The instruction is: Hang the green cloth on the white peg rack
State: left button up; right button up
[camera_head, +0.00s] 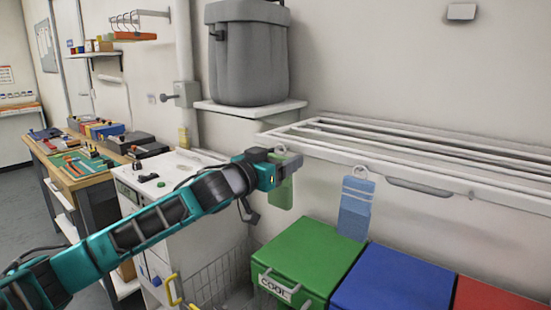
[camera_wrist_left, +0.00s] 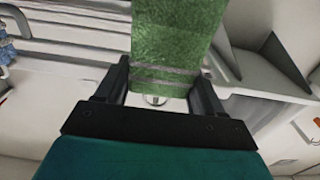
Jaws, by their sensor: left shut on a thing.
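The green cloth (camera_head: 283,194) hangs down from my left gripper (camera_head: 284,162), whose teal arm comes in from the lower left. In the left wrist view, the green cloth (camera_wrist_left: 175,35) lies between the two dark fingers of the gripper (camera_wrist_left: 160,85), which is shut on it. A small round metal piece (camera_wrist_left: 155,99) shows at the cloth's end. The white rack (camera_head: 420,157) is slatted and fixed to the wall. The gripper is at its left front end; whether the cloth touches a peg cannot be told. My right gripper is out of view.
A blue cloth (camera_head: 356,210) with pale stripes hangs from the rack's front by a white loop. Below stand a green box (camera_head: 310,255), a blue box (camera_head: 390,280) and a red box (camera_head: 490,297). A grey bin (camera_head: 248,60) stands on a ledge behind the gripper.

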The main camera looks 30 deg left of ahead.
pick_arm(q)
jog(key=shift+w+a+r, duration=0.15)
jog(key=o, duration=0.9)
jog(key=shift+c, duration=0.2)
jog(key=shift+o, duration=0.7)
jog(key=shift+s+f, duration=0.2)
jog(key=shift+f, duration=0.05)
jog(key=shift+s+d+f, duration=0.1)
jog(key=shift+d+f, duration=0.05)
jog(key=shift+d, duration=0.05)
jog(key=shift+s+a+r+b, duration=0.1)
jog(key=shift+s+a+b, duration=0.2)
jog(key=shift+s, duration=1.8)
jog(key=shift+s+a+r+b, duration=0.1)
jog(key=shift+s+b, duration=0.25)
jog(key=shift+s, duration=1.75)
jog(key=shift+s+a+b, duration=0.2)
jog(key=shift+s+b, duration=0.15)
jog(key=shift+s, duration=1.75)
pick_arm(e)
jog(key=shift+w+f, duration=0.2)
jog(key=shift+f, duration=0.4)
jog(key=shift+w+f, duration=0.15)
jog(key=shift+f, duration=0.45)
